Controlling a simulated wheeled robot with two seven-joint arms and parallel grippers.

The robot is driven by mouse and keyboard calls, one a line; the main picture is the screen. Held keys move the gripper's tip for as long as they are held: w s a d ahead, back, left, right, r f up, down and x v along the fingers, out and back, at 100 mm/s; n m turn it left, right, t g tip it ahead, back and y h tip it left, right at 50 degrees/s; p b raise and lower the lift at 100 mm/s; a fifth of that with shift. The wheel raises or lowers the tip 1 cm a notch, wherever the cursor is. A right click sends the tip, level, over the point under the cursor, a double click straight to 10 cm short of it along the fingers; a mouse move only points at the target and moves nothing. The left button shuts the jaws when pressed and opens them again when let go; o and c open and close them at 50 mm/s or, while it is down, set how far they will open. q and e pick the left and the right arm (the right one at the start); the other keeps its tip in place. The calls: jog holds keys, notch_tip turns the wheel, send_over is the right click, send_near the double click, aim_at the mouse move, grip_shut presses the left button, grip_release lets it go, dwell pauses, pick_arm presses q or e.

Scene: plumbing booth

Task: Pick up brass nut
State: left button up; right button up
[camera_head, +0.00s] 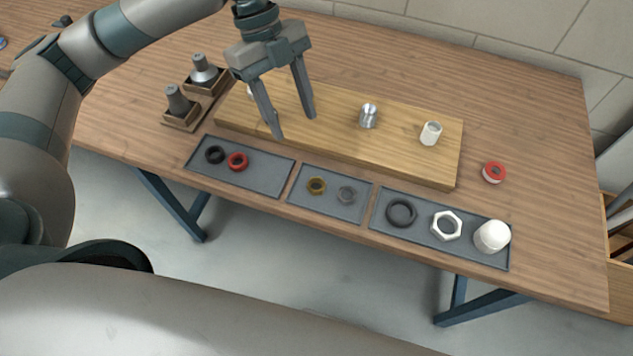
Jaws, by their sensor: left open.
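My left gripper (294,128) hangs above the left part of the wooden board, fingers pointing down. It is open and empty, up and left of the brass nut and apart from it. My right gripper is not seen.
The wooden board (394,151) carries a metal fitting (368,116) and a white fitting (431,133). The left tray (268,181) holds a black and a red ring. The right tray (487,257) holds a black ring, white nut and white cap. A red-topped roll (494,172) stands right.

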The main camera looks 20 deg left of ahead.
pick_arm(q)
jog(key=p, duration=0.2)
send_near(313, 185)
jog(key=shift+s+d+r, duration=0.25)
jog(key=shift+s+d, duration=0.05)
jog(key=shift+d, duration=0.2)
jog(key=shift+d+f, duration=0.15)
jog(key=shift+f, duration=0.15)
jog(key=shift+s+f, duration=0.1)
jog(key=shift+f, duration=0.25)
jog(key=shift+s+d+f, duration=0.15)
jog(key=shift+d+f, duration=0.05)
jog(key=shift+d, duration=0.05)
jog(key=p+x, duration=0.2)
jog(key=x, duration=0.2)
jog(key=shift+s+r, duration=0.1)
jog(key=shift+d+f, duration=0.15)
jog(key=shift+f, duration=0.2)
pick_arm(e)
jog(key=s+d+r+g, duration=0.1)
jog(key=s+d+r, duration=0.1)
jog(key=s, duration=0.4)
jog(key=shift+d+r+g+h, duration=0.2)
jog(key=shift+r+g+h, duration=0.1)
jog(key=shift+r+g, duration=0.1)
pick_arm(q)
jog(key=shift+c, duration=0.3)
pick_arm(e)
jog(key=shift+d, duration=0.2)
